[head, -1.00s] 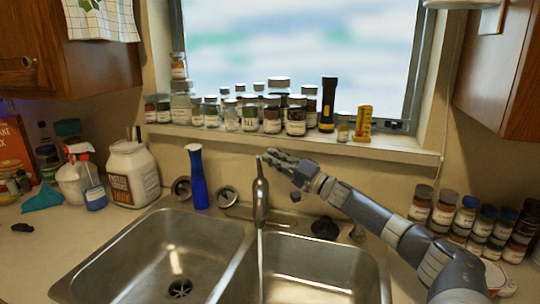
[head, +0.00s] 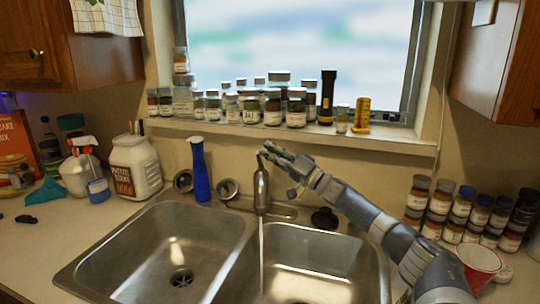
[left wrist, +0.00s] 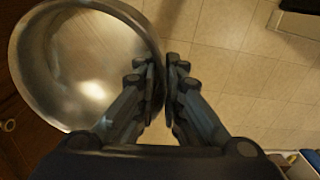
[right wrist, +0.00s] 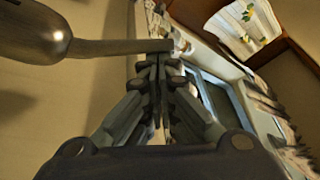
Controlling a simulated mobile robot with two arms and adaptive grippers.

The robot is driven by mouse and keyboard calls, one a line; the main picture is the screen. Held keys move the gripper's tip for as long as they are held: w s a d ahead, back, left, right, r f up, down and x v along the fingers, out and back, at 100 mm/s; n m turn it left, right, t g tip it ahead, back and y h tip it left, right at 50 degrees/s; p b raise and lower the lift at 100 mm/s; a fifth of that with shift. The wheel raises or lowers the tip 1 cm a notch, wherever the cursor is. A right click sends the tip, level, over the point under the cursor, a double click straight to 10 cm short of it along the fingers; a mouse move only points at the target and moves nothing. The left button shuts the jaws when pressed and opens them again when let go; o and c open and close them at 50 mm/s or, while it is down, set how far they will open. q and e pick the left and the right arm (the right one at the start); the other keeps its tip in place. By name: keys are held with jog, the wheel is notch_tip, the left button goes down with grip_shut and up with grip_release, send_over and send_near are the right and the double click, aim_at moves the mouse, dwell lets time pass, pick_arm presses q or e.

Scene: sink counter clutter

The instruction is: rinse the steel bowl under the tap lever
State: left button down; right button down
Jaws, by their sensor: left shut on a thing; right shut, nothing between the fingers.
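The steel bowl (left wrist: 85,65) shows in the left wrist view, its rim between the fingers of my left gripper (left wrist: 166,85), which is shut on it. Tiled floor lies below it. The bowl and left gripper are outside the head view. The tap (head: 261,190) stands behind the divider of the double sink, and water (head: 261,255) runs from it. My right gripper (head: 270,153) is at the top of the tap, by the lever. In the right wrist view the tap lever (right wrist: 120,47) crosses just beyond the closed, empty fingertips (right wrist: 160,60); I cannot tell whether they touch.
Both sink basins, left (head: 165,250) and right (head: 320,265), look empty. A blue bottle (head: 200,172) stands left of the tap. Jars line the windowsill (head: 300,134), and more jars (head: 465,212) stand at right near a red cup (head: 478,262).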

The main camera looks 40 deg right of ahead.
pick_arm(q)
jog(key=shift+a+f, duration=0.15)
jog(key=shift+f, duration=0.15)
jog(key=shift+w+d+r, duration=0.1)
jog(key=shift+d, duration=0.2)
jog(key=shift+a, duration=0.15)
pick_arm(e)
jog(key=s+d+f, duration=0.1)
jog(key=s+d, duration=0.2)
jog(key=s, duration=0.9)
jog(key=shift+s+d+n, duration=0.2)
jog(key=shift+s+n, duration=0.1)
